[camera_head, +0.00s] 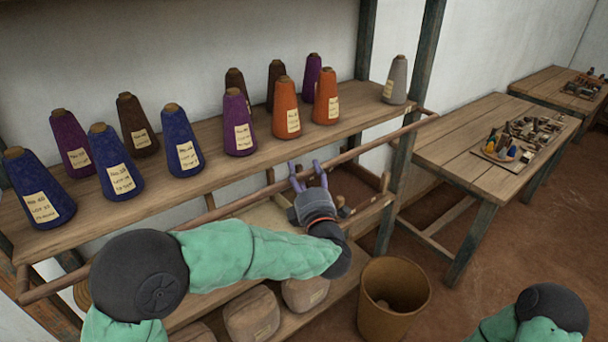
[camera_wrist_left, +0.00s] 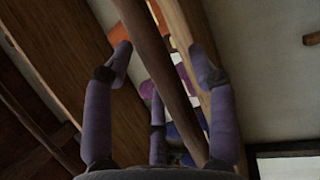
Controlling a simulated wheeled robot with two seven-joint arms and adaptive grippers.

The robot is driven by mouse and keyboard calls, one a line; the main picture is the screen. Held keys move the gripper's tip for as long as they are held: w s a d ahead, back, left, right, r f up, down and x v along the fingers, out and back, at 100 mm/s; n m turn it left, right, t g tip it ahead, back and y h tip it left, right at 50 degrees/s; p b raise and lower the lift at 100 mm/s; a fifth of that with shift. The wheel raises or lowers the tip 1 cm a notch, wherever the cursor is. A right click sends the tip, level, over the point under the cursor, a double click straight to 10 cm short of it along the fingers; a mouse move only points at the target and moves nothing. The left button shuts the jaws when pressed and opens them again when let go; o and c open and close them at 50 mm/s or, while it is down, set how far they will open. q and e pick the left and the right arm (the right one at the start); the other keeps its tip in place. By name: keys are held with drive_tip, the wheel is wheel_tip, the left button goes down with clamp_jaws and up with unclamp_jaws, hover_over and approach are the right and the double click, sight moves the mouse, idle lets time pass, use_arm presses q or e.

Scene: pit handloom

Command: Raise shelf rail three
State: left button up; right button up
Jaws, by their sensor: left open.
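A long round wooden rail (camera_head: 385,138) runs along the front of the upper shelf (camera_head: 345,122), a little below its edge, and slopes across the head view. No number shows on it, so I cannot tell whether it is rail three. My left gripper (camera_head: 308,176) is open at the rail, right of its middle, with its purple fingers pointing up. In the left wrist view the rail (camera_wrist_left: 165,70) passes between the spread fingers of the gripper (camera_wrist_left: 165,75); I see gaps on both sides. My right gripper is out of view.
Several labelled yarn cones (camera_head: 238,124) stand on the upper shelf above the rail. Wrapped bundles (camera_head: 250,315) sit on the lower shelf. A brown bin (camera_head: 394,320) stands on the floor by a shelf post (camera_head: 398,175). A wooden table (camera_head: 450,150) with small tools is at right.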

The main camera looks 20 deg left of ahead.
use_arm(q)
clamp_jaws()
drive_tip(key=shift+r, duration=0.1)
